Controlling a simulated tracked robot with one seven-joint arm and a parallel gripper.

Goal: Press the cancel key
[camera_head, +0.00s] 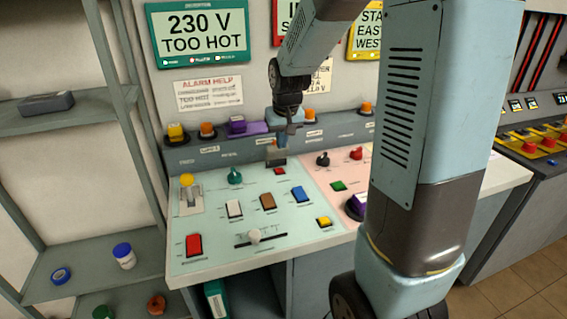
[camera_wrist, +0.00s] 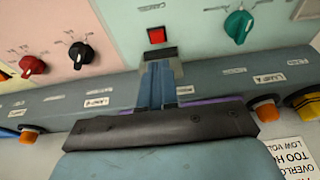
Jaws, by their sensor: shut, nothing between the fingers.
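No label that reads cancel is legible, so I cannot tell for sure which key it is. A small red square key (camera_head: 280,171) lies on the pale green panel, at its back edge. In the wrist view the red key (camera_wrist: 156,35) is just beyond my fingertips, uncovered. My gripper (camera_head: 277,163) is shut and empty, pointing down over the back of the panel. The wrist view shows the gripper's fingers (camera_wrist: 160,62) together, close to the red key; I cannot tell whether they touch it.
Behind runs a grey ledge with coloured lamps (camera_head: 207,130). Shelves (camera_head: 72,262) stand left.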

